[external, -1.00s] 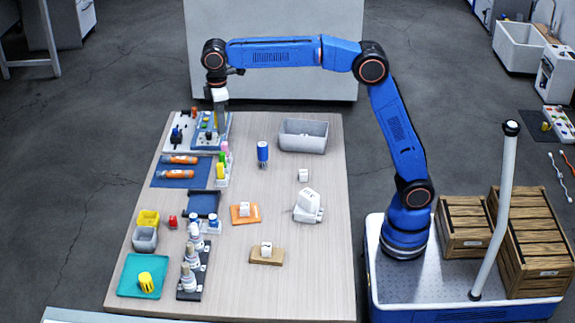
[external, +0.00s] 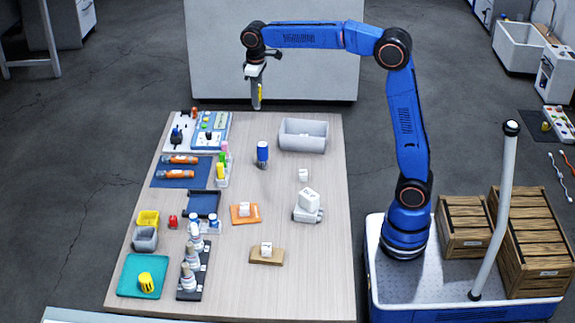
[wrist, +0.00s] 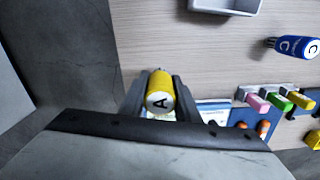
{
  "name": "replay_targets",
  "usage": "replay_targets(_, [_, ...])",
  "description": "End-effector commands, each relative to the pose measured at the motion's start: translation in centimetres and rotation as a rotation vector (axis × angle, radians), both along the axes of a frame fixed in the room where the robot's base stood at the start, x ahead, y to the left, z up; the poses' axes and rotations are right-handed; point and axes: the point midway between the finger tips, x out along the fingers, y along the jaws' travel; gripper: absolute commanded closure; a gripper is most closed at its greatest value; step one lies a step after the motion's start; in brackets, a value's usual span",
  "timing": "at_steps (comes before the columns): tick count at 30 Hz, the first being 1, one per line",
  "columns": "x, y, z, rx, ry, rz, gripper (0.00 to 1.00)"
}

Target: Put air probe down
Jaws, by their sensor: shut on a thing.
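My gripper (external: 256,100) is shut on a yellow cylinder (external: 260,92), likely the air probe, high near the table's back edge. The cylinder hangs roughly upright and touches nothing below.
At the back left are a blue-and-white panel (external: 222,120) and a blue mat (external: 160,181) with two orange cylinders. A rack (external: 222,182) holds pink, green and yellow pieces. A grey bin (external: 303,148) stands back right. The table (external: 325,250) is bare at the front right.

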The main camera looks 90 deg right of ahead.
Motion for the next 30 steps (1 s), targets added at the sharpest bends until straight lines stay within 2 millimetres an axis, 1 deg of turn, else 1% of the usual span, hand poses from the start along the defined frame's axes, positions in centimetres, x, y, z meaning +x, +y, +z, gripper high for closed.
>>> replay_targets(1, [0.0,0.0,-1.0,0.0,0.002,0.001,0.95])
replay_targets(3, [0.0,0.1,-2.1,0.001,0.003,0.001,0.95])
replay_targets(6, [0.0,0.1,-3.3,0.0,0.002,0.001,0.95])
replay_targets(13, [0.0,0.1,-4.8,0.0,0.002,0.002,0.95])
replay_targets(19, [0.0,0.1,-7.2,0.0,0.001,0.002,0.95])
replay_targets(21, [0.0,0.1,-7.6,0.0,0.0,0.002,0.95])
replay_targets(30, [0.1,0.1,-7.8,0.0,0.0,0.002,0.95])
